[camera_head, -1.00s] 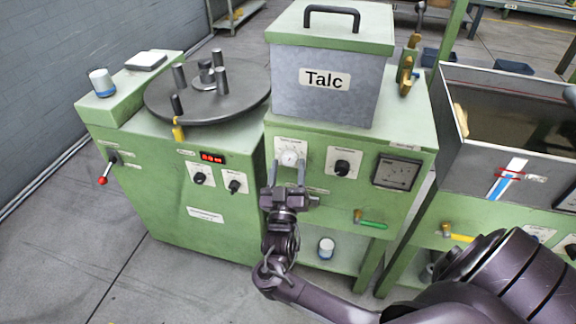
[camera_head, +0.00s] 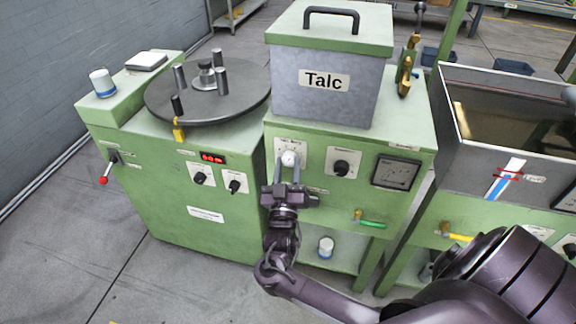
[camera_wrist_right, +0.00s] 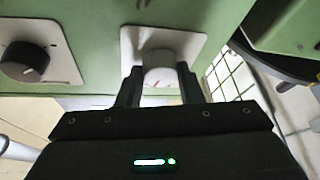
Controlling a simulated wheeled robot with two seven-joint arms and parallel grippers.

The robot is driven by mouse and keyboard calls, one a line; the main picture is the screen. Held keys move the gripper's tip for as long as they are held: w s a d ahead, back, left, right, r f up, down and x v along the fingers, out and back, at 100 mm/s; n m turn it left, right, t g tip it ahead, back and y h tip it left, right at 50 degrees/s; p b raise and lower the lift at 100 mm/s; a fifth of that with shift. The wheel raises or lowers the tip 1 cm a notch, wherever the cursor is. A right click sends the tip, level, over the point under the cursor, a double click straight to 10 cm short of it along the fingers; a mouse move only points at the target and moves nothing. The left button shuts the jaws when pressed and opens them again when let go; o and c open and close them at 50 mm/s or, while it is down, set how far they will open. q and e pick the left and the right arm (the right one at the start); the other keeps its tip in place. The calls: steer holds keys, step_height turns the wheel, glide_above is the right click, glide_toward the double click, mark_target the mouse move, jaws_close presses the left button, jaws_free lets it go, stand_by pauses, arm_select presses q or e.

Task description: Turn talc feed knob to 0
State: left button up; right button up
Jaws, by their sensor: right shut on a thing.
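The talc feed knob (camera_head: 289,158) is a light round knob on a white plate, on the green machine front below the grey box labelled Talc (camera_head: 326,82). My right gripper (camera_head: 288,165) reaches up from below, with its fingers on both sides of the knob, shut on it. The right wrist view also shows the knob (camera_wrist_right: 160,77) between the two fingers (camera_wrist_right: 159,85). The small markings around the knob are too small or hidden to read. My left gripper is not in view.
A black knob (camera_head: 342,168) sits just right on its own white plate, with a square gauge (camera_head: 397,173) beyond it. A turntable (camera_head: 208,95) stands on the left machine. A green-handled valve (camera_head: 371,222) is low on the right.

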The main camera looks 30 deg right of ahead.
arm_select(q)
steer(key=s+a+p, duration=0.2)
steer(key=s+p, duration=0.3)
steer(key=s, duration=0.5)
arm_select(e)
steer(key=n+y, duration=0.1)
steer(key=n, duration=0.1)
steer(key=n+t+y, duration=0.1)
steer(key=n, duration=0.1)
steer(key=shift+s+r, duration=0.1)
steer(key=shift+r, duration=0.25)
steer(key=n+y+p, duration=0.1)
steer(key=n+p, duration=0.3)
steer(key=n+g+y+p, duration=0.1)
steer(key=n+p, duration=0.2)
steer(key=p, duration=0.2)
steer(key=n+y+p, duration=0.2)
steer(key=n+p, duration=0.2)
steer(key=shift+d+r+n+g+p, duration=0.15)
steer(key=shift+r+n+g+p, duration=0.15)
steer(key=shift+p, duration=0.1)
arm_select(q)
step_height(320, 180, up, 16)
steer(key=p, duration=0.2)
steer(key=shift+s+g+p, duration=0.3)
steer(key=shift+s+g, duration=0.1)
arm_select(e)
steer(key=shift+f+n+g+y, duration=0.15)
steer(key=shift+n+g+y, duration=0.25)
steer(key=shift+n, duration=0.7)
